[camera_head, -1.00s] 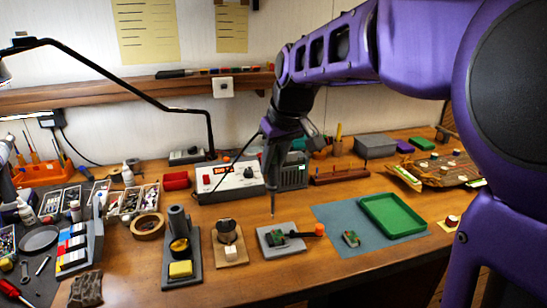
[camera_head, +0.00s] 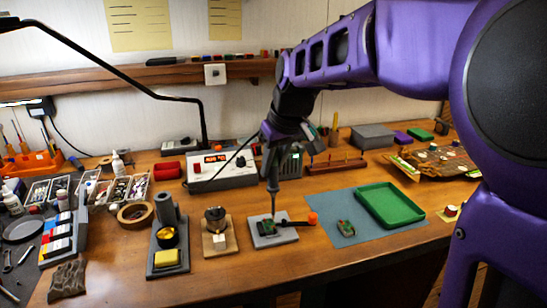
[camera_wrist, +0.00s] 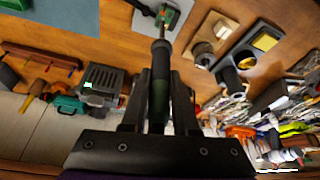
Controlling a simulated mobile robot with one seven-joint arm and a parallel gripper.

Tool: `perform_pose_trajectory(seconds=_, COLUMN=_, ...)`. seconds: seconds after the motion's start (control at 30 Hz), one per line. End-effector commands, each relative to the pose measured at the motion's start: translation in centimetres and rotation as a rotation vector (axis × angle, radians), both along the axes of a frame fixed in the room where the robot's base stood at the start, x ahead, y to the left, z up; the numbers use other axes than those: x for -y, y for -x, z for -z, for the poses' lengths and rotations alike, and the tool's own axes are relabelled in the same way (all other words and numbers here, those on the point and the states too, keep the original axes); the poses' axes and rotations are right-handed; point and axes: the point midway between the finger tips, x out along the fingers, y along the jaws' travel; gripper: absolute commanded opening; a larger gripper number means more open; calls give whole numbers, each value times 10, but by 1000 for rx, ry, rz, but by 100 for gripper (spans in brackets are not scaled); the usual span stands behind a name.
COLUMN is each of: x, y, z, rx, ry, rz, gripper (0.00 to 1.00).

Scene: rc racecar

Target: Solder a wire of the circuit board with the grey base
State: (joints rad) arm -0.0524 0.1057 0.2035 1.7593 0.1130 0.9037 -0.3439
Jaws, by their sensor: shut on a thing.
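My gripper (camera_wrist: 158,95) is shut on the soldering iron (camera_wrist: 160,75), which hangs tip down; the iron's dark handle also shows in the head view (camera_head: 272,172). The iron's thin tip is at the small green circuit board (camera_head: 267,227), which sits on a grey base (camera_head: 286,236). I cannot tell whether the tip touches the board. In the wrist view the green board (camera_wrist: 171,17) lies just beyond the tip, partly hidden by the iron. An arm with an orange end (camera_head: 312,219) sticks out to the right of the base.
A soldering station (camera_head: 221,170) stands behind. A wooden-based stand (camera_head: 219,243) and a grey iron stand with yellow sponge (camera_head: 166,258) are left of the board.

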Motion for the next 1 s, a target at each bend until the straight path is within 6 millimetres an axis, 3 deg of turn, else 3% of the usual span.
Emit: perform_pose_trajectory(seconds=1.0, x=0, y=0, z=10, rx=-1, ry=1, rz=0, gripper=0)
